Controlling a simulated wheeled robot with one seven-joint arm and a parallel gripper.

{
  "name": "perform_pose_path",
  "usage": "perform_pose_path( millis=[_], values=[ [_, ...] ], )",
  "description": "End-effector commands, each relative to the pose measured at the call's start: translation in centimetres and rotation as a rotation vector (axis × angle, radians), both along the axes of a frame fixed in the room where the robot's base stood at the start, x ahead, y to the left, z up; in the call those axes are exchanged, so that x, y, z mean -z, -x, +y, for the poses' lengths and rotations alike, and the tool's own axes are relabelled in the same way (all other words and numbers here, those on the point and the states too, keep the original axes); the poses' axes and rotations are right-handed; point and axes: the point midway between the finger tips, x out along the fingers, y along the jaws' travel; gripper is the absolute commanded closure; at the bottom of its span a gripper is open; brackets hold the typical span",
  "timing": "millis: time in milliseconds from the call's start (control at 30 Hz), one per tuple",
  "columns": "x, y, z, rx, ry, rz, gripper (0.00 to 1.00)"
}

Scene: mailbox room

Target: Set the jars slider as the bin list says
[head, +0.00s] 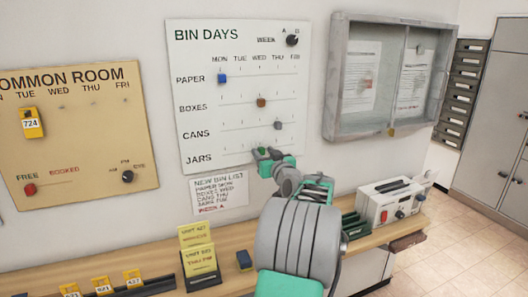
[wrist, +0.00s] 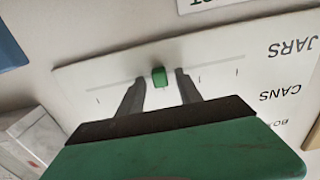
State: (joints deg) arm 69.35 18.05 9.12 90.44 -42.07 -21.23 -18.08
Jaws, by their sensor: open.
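The green jars slider (wrist: 159,77) sits near the middle of its track on the white Bin Days board (head: 237,40). The wrist view shows the board upside down, with the JARS label to the right. My gripper (wrist: 160,90) is open, one finger on each side of the slider with gaps visible; I cannot tell any contact. In the head view my gripper (head: 270,155) is at the board's lower edge and the slider (head: 262,151) looks close to the Wed column. The bin list (head: 219,192) hangs below the board; its small jars line appears to read TUE.
Paper (head: 222,78), boxes (head: 261,102) and cans (head: 278,125) sliders sit above, with the week knob (head: 292,40) at top right. A glass-fronted case (head: 335,75) is to the right. The counter below holds yellow cards (head: 198,258) and a white device (head: 390,200).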

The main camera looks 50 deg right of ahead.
Motion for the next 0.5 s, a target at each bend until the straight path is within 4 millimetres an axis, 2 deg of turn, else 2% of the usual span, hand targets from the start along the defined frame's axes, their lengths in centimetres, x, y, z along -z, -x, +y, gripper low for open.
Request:
perform_pose_path(
  millis=[167,500],
  values=[
    [0.02,0.02,0.01,0.0,0.0,0.0,0.58],
    [0.02,0.03,0.03,0.0,0.0,0.0,0.86]
  ],
)
